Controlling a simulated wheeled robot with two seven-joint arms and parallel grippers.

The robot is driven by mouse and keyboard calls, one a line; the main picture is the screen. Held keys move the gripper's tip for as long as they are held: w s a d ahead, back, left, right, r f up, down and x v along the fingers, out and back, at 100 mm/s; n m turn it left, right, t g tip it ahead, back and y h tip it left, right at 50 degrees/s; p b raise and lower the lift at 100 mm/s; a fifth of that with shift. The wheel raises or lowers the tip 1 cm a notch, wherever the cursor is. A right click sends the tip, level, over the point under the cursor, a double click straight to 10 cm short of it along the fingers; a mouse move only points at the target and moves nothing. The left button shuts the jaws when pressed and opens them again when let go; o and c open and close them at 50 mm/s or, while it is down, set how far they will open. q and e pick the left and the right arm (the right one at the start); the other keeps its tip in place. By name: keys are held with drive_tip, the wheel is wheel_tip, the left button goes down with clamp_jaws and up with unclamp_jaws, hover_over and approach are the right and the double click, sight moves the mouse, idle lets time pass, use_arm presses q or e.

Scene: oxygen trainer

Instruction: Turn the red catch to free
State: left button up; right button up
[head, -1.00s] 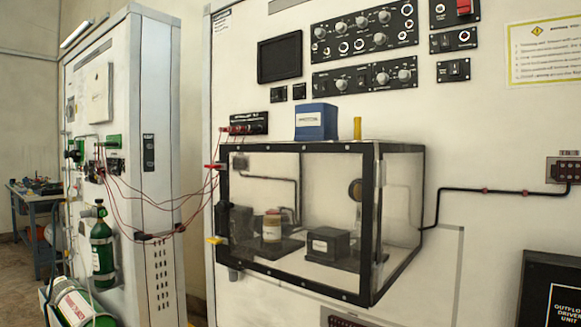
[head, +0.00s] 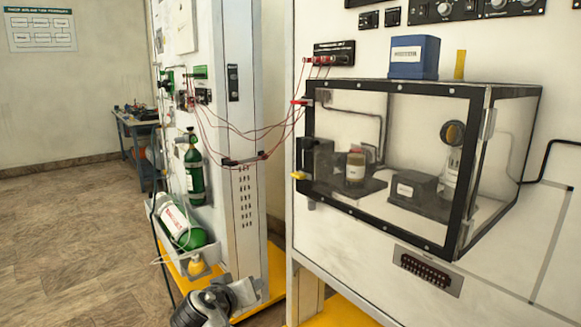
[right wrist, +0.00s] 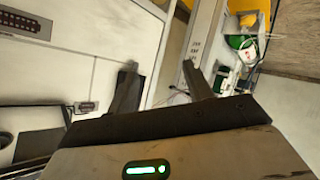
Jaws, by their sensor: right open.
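The red catch (head: 301,101) is a small red lever at the upper left edge of the clear box's black front frame (head: 308,125). It points out to the left, roughly level. A yellow catch (head: 299,175) sits below it on the same edge. My right gripper (right wrist: 160,66) is open and empty in the right wrist view, its two dark fingers apart. Neither catch can be made out in that view. I cannot make out my right gripper in the head view. My left gripper is not in view.
Thin red leads (head: 240,134) hang just left of the red catch. A blue box (head: 414,57) stands on the clear box. A connector strip (head: 427,271) is below the box. Open floor (head: 70,235) lies at left.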

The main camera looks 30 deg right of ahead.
wheel_tip(320, 180, up, 18)
drive_tip(key=w+a+r+m+g+h+p, duration=0.1)
drive_tip(key=w+a+m+g+h, duration=0.1)
drive_tip(key=m+h, duration=0.3)
drive_tip(key=m+g+h+p, duration=0.1)
drive_tip(key=m+g+h, duration=0.35)
drive_tip(key=m, duration=0.35)
approach(295, 103)
drive_tip(key=shift+y, duration=0.25)
drive_tip(key=d+p, duration=0.1)
drive_tip(key=d, duration=0.1)
drive_tip(key=d+p, duration=0.1)
drive_tip(key=d, duration=0.2)
drive_tip(key=w+d+p, duration=0.1)
drive_tip(key=d+p, duration=0.1)
drive_tip(key=d, duration=0.1)
drive_tip(key=shift+d+r, duration=0.2)
drive_tip(key=shift+r, duration=0.05)
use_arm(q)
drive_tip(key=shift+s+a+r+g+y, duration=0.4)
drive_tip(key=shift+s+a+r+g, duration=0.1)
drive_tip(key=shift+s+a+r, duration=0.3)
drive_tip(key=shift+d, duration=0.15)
use_arm(e)
drive_tip(key=c, duration=1)
